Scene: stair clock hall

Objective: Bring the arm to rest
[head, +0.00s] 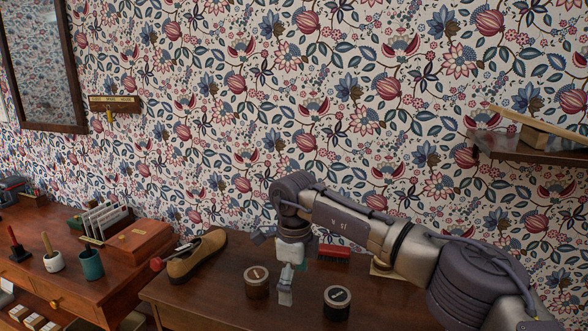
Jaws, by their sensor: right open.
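My right arm (345,222) comes in from the right and reaches over the dark wooden table (215,292). My right gripper (276,270) hangs at its end, open, with nothing seen between its fingers. It is between a brown-sided round jar (257,282) on the left and a dark-lidded round jar (337,302) on the right. Whether a fingertip touches the table I cannot tell. My left gripper is not in view.
A tan shoe (198,256) stands left of the jars; a red brush (334,252) lies behind the gripper. A wall shelf (525,149) juts out at the right. A second table (68,287) at left holds a wooden box (140,239) and a green cup (91,264).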

